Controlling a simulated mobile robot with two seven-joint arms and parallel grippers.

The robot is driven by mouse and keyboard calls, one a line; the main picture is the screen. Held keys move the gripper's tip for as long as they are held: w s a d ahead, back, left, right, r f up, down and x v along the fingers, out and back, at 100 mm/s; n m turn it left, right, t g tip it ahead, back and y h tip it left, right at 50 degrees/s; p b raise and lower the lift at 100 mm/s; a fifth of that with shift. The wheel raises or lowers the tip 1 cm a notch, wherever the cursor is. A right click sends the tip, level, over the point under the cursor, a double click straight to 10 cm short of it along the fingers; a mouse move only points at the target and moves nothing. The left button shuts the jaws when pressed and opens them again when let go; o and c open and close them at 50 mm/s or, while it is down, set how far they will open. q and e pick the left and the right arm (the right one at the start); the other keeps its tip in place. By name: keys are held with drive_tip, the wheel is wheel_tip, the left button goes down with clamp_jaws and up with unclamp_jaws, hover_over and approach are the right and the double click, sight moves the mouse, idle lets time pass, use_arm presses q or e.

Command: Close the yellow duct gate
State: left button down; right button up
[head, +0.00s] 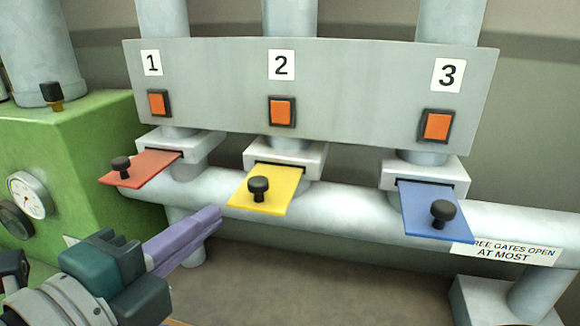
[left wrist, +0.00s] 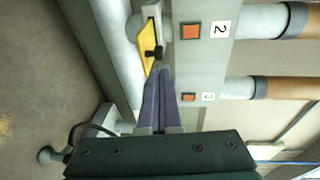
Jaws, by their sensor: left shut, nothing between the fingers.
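The yellow duct gate (head: 268,192) is a flat plate with a black knob (head: 258,187), sticking out of the grey slot housing (head: 302,153) under panel number 2. My left gripper (head: 219,213) has its purple fingers shut and empty. In the head view its tips show just below and left of the yellow plate. In the left wrist view the yellow gate (left wrist: 144,48) and its knob lie just beyond the fingertips (left wrist: 165,70). I cannot tell whether the tips touch the knob. My right gripper is not in view.
A red gate (head: 145,168) sticks out on the left and a blue gate (head: 428,218) on the right, each with a black knob. A grey panel (head: 215,80) with orange switches hangs above. A thick pipe (head: 340,215) runs below. A green machine (head: 90,150) stands left.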

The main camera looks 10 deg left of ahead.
sight(253, 187)
use_arm(q)
drive_tip(key=p+x, duration=0.1)
drive_tip(key=x, duration=0.6)
drive_tip(key=shift+w, duration=0.25)
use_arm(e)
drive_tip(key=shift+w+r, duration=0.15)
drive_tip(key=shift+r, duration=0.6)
